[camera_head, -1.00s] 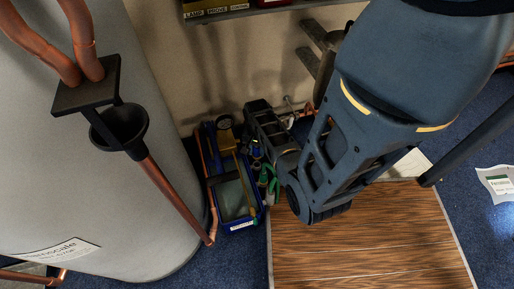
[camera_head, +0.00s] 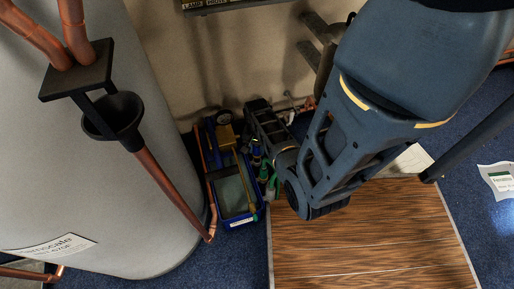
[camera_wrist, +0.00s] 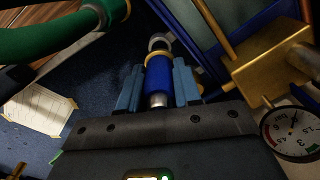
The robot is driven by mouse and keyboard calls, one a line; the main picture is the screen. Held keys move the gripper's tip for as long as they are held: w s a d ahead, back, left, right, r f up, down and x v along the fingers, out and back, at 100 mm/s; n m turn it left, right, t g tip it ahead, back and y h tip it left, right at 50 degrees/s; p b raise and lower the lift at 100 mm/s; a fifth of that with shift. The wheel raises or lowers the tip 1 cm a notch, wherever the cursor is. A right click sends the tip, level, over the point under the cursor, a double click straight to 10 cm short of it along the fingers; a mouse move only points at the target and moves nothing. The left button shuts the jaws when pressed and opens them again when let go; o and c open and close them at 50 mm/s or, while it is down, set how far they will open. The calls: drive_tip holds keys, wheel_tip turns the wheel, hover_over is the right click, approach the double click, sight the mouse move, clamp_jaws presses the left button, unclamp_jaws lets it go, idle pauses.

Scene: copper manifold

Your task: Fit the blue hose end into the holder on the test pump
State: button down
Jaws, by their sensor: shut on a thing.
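My gripper (camera_wrist: 157,88) points down in the wrist view, its two blue-grey fingers shut on the blue hose end (camera_wrist: 158,78). The hose end has a brass ring and a metal tip, and stands between the fingers close to the blue tank of the test pump (camera_wrist: 204,38). The pump's brass block (camera_wrist: 268,70) and round gauge (camera_wrist: 290,130) are to the right. In the head view the pump's blue tank (camera_head: 250,219) is on the floor left of my gripper, and the fingers are small and partly hidden there. I cannot make out the holder clearly.
A thick green hose (camera_wrist: 45,42) with a brass end lies at left in the wrist view. A grey cylinder (camera_head: 90,190) with copper pipes and a black funnel (camera_head: 113,115) stands left. A wooden board (camera_head: 365,240) lies right of the pump. A wall is close behind.

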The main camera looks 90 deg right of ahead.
drive_tip(key=shift+f, duration=0.2)
drive_tip(key=shift+f+b, duration=0.95)
drive_tip(key=shift+f, duration=0.2)
drive_tip(key=shift+f+b, duration=0.3)
drive_tip(key=shift+f, duration=0.45)
idle(0.6)
drive_tip(key=c, duration=0.7)
unclamp_jaws()
drive_tip(key=shift+r, duration=0.1)
wheel_tip(320, 180, up, 8)
drive_tip(key=p, duration=0.3)
drive_tip(key=shift+f+p, duration=0.2)
drive_tip(key=shift+p, duration=0.15)
